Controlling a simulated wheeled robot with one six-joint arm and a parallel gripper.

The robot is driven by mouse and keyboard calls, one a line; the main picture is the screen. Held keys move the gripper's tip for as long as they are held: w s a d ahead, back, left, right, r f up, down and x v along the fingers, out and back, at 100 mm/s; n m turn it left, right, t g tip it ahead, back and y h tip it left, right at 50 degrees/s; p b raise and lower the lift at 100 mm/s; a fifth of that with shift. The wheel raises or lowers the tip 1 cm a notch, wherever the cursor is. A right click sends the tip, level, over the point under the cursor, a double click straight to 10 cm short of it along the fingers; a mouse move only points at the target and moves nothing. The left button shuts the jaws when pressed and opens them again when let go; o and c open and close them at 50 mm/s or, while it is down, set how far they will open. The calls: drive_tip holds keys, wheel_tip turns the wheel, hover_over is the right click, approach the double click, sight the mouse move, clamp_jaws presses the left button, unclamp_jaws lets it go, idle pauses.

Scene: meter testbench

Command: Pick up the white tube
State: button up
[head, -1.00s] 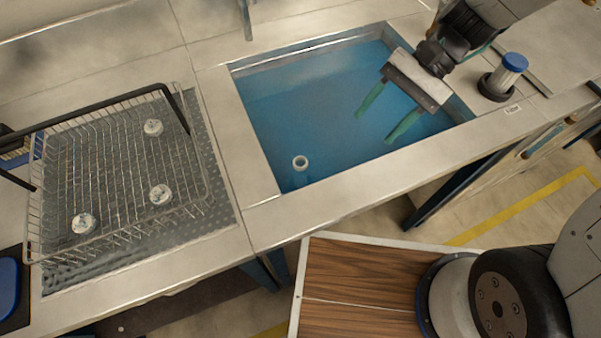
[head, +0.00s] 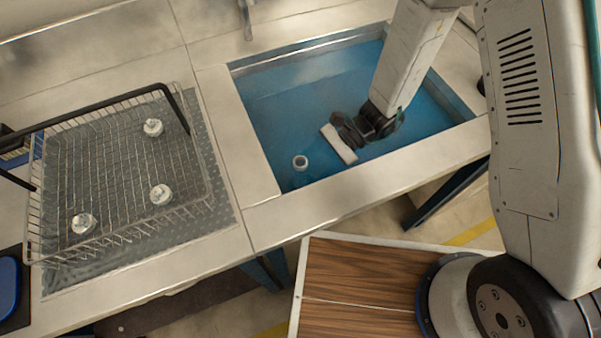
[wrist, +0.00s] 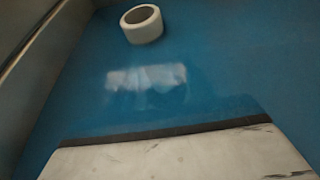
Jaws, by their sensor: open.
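The white tube (head: 300,162) is a short hollow ring standing upright on the blue floor of the sink (head: 290,110), near the sink's front left. In the wrist view the white tube (wrist: 142,25) is at the top, with its dark open end facing up. My gripper (head: 338,144) is inside the sink area, to the right of the tube and apart from it. It is open and empty. Its fingers are hidden below its pale body in the head view, and only the body's pale edge shows along the bottom of the wrist view.
A wire basket (head: 35,215) with several white round pieces stands on the counter left of the sink. The sink's metal wall (wrist: 40,60) runs along the left of the wrist view. A faucet (head: 246,20) is behind the sink. The sink floor around the tube is clear.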

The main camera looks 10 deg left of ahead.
sight(295, 181)
drive_tip(key=x, duration=0.4)
drive_tip(key=shift+s+a+f, duration=0.1)
drive_tip(key=shift+s+a, duration=0.1)
drive_tip(key=shift+s, duration=0.05)
drive_tip(key=shift+c, duration=0.3)
drive_tip(key=c, duration=1.1)
